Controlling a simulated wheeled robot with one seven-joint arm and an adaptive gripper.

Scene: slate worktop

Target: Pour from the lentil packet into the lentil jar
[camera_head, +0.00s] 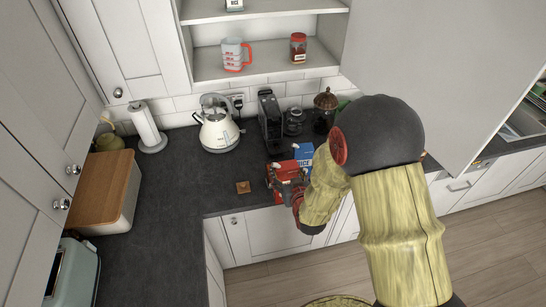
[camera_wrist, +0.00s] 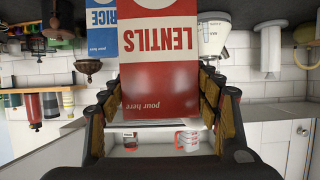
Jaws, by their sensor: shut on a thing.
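The lentil packet (camera_wrist: 160,55), red and white with "LENTILS" and "pour here" printed on it, fills the middle of the wrist view. My gripper (camera_wrist: 163,88) is shut on it, with a finger on either side. The wrist view is upside down, and the packet looks about upright. In the head view the red packet (camera_head: 288,171) is at the worktop's front edge, partly hidden by my gripper (camera_head: 287,186). I cannot tell which vessel is the lentil jar. A dark-lidded glass jar (camera_head: 294,122) stands behind the packet, and a red-topped jar (camera_head: 298,48) is on the shelf.
A blue rice packet (camera_head: 304,154) stands close beside the lentil packet. A coffee machine (camera_head: 270,122), a kettle (camera_head: 218,130) and a domed brown pot (camera_head: 325,103) stand behind. A small wooden block (camera_head: 243,187) lies left. The worktop (camera_head: 185,185) left of it is clear.

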